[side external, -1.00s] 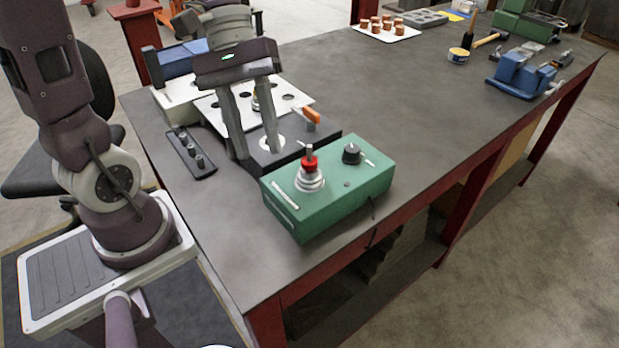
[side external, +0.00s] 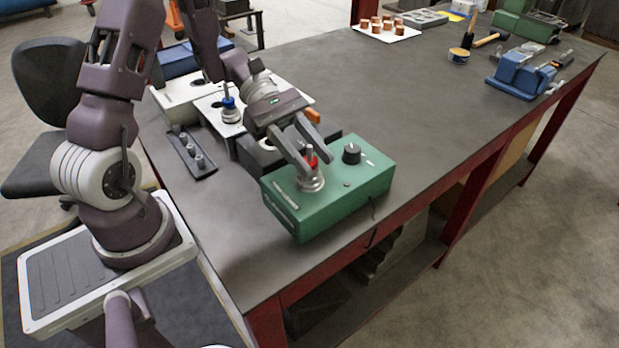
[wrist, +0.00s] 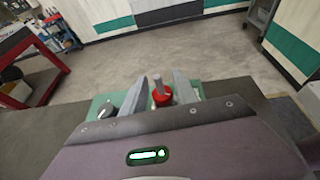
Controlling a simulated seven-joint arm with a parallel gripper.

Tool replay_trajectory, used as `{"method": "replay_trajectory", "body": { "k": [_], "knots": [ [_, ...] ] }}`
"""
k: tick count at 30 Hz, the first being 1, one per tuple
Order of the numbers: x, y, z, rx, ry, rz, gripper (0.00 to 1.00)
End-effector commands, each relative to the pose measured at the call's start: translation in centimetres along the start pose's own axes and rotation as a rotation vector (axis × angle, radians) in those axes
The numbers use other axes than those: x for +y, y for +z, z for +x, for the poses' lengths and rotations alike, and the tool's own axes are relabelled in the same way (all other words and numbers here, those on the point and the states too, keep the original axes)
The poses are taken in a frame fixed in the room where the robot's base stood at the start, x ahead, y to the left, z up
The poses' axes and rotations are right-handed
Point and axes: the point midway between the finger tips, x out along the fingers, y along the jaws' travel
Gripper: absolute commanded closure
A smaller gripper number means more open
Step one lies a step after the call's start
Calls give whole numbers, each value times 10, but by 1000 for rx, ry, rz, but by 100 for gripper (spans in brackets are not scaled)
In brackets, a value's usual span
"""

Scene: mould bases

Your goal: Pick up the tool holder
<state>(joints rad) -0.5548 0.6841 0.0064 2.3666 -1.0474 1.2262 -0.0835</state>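The tool holder with a red collar (side external: 312,162) stands upright on the green box (side external: 345,203), its metal stem pointing up and a silver base below. My gripper (side external: 309,165) reaches down at it from the upper left, tilted, with a finger on either side of the collar. In the wrist view, the red collar (wrist: 161,97) and stem show between the two grey fingers of my gripper (wrist: 160,90). The fingers look open; contact with the holder is not clear. A second tool holder with a blue collar (side external: 229,103) stands on the white plate behind.
The green box also has a black knob (side external: 352,153) right of the holder. A dark tray (side external: 190,153) with several small metal pieces lies left. An orange handle (side external: 313,116) is behind the gripper.

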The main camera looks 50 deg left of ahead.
Motion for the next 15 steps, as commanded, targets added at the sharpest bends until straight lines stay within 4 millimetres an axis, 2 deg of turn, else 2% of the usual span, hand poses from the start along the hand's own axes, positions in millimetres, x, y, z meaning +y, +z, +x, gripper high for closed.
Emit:
{"method": "replay_trajectory", "body": {
  "k": [2,7,15],
  "knots": [
    [0,0,0,0,0,0,65],
    [0,0,0,0,0,1,98],
    [0,0,-1,0,0,1,100]
  ]
}}
